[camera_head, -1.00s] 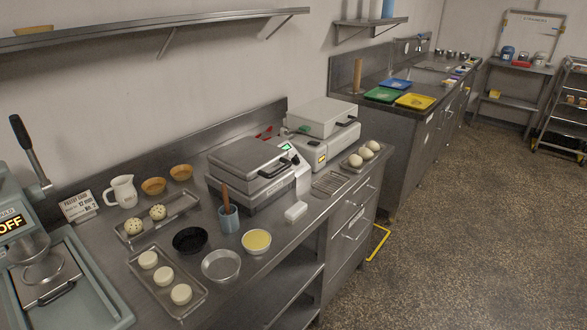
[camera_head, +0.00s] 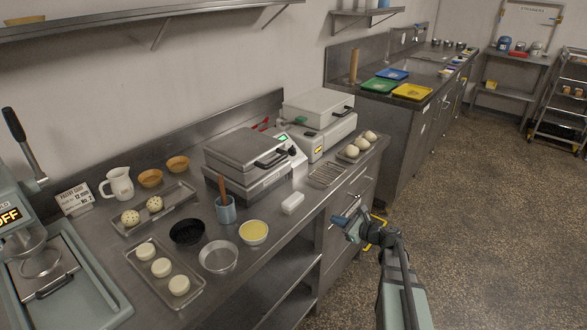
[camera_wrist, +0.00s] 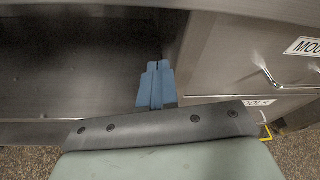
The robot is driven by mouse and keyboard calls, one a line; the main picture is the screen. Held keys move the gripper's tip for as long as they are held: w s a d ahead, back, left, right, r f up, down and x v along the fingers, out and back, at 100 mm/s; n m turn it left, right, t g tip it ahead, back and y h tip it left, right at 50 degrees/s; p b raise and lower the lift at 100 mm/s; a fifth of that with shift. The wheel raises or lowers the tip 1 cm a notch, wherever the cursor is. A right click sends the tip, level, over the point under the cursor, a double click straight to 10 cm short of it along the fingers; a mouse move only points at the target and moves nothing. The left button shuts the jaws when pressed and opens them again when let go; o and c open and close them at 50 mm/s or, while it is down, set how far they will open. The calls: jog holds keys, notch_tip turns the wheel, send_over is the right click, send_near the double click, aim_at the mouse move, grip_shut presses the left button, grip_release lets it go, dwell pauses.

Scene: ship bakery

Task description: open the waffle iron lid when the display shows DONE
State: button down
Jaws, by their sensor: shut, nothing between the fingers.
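The waffle iron (camera_head: 243,146) stands on the steel counter with its flat grey lid down and a black handle (camera_head: 271,159) at the lid's right front. A small green-lit display (camera_head: 283,138) is on the housing at its right; its text is too small to read. My gripper (camera_head: 343,221) is in front of the counter, below the worktop edge and well apart from the waffle iron. In the wrist view, my gripper's blue fingers (camera_wrist: 156,85) are together with nothing between them, facing the open shelf space under the counter.
A second machine with a closed lid (camera_head: 317,107) stands right of the waffle iron. A blue cup with a wooden-handled tool (camera_head: 226,211), a white block (camera_head: 293,203) and a wire rack (camera_head: 326,175) sit near the front edge. Drawers (camera_wrist: 254,65) face my gripper's right.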

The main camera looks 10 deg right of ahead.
jog(key=w+d+r+m+t, duration=0.1)
jog(key=d+r+m+t, duration=0.1)
jog(key=r, duration=0.4)
jog(key=w+d+r+m+t, duration=0.1)
jog(key=w+d+r+m, duration=0.1)
jog(key=r, duration=0.3)
jog(key=s+a+r+n+y, duration=0.2)
jog(key=s+a+r+y, duration=0.4)
jog(key=a, duration=0.5)
jog(key=shift+h, duration=0.6)
jog(key=x, duration=0.8)
jog(key=shift+a+f, duration=0.25)
jog(key=shift+a, duration=0.25)
jog(key=shift+w+a+r, duration=0.25)
jog(key=shift+a+r, duration=0.05)
jog(key=shift+r, duration=0.25)
jog(key=shift+w+a+r, duration=0.3)
jog(key=shift+r, duration=0.25)
jog(key=shift+w+a+r, duration=0.25)
jog(key=shift+r, duration=0.35)
jog(key=shift+r, duration=0.1)
